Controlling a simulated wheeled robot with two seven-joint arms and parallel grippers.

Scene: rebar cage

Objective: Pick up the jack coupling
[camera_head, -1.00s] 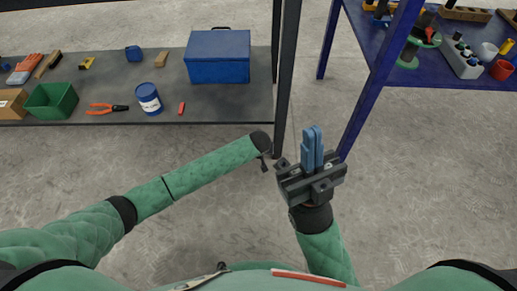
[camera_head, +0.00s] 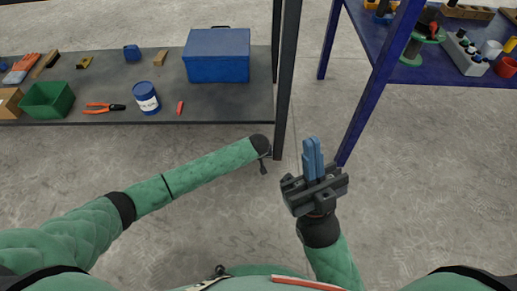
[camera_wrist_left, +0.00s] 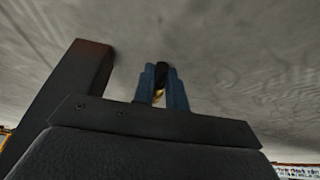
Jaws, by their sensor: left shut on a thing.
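My left gripper (camera_wrist_left: 163,88) shows its blue fingers in the left wrist view, shut on a small black and gold piece (camera_wrist_left: 161,76), which looks like the jack coupling. The fingers hide much of it. In the head view my left arm ends near the dark shelf post, and the left fingers are hidden there. A small dark part shows just below that wrist; I cannot tell what it is. My right gripper (camera_head: 313,158) points up in the head view, its blue fingers together with nothing seen between them.
A grey shelf (camera_head: 225,103) at the back left bears a blue box (camera_head: 217,56), a blue can (camera_head: 146,98), a green bin (camera_head: 47,100) and pliers (camera_head: 103,107). A blue-framed table (camera_head: 420,76) stands at right. Dark and blue posts stand between them. The floor in front is clear.

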